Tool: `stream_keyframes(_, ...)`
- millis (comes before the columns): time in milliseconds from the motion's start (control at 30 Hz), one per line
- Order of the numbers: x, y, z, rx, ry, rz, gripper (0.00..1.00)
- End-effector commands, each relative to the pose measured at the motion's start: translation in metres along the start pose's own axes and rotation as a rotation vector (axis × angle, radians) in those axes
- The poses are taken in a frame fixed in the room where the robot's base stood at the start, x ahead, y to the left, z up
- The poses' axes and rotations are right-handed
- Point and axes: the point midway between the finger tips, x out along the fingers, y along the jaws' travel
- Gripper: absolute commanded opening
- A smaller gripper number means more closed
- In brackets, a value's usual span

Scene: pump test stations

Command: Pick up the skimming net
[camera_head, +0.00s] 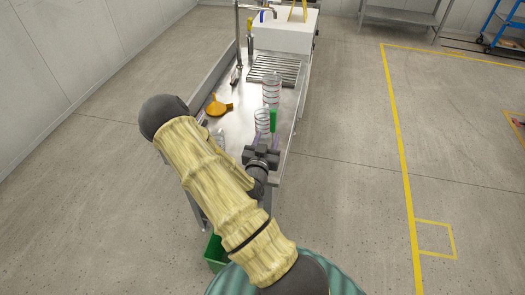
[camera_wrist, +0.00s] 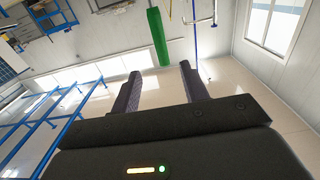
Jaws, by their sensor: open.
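A green upright bar (camera_head: 273,120) shows at the near end of the steel bench, beside a clear ringed beaker (camera_head: 262,122). It looks like the handle of the skimming net; no mesh is visible. In the wrist view the green bar (camera_wrist: 157,36) is beyond the fingertips, roughly in line with the gap between them. My gripper (camera_head: 266,142) is at the bench's near end, just on the near side of the green bar. Its fingers (camera_wrist: 161,72) are apart with nothing between them. The bar's lower part is hidden behind my gripper.
The steel bench (camera_head: 224,122) has raised edges. It carries an orange funnel (camera_head: 217,107), a taller ringed cylinder (camera_head: 271,88), a slatted drain rack (camera_head: 274,70) and a white tank (camera_head: 284,32). A green bin (camera_head: 215,252) stands on the floor.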

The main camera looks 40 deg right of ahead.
Motion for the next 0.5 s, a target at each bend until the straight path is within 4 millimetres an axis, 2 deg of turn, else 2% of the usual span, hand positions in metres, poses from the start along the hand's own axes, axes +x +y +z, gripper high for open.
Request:
stream_keyframes(300,0.056,0.001,-0.004,0.000,0.001,0.000,0.45)
stream_keyframes(500,0.076,0.000,-0.001,0.000,-0.001,0.000,0.45)
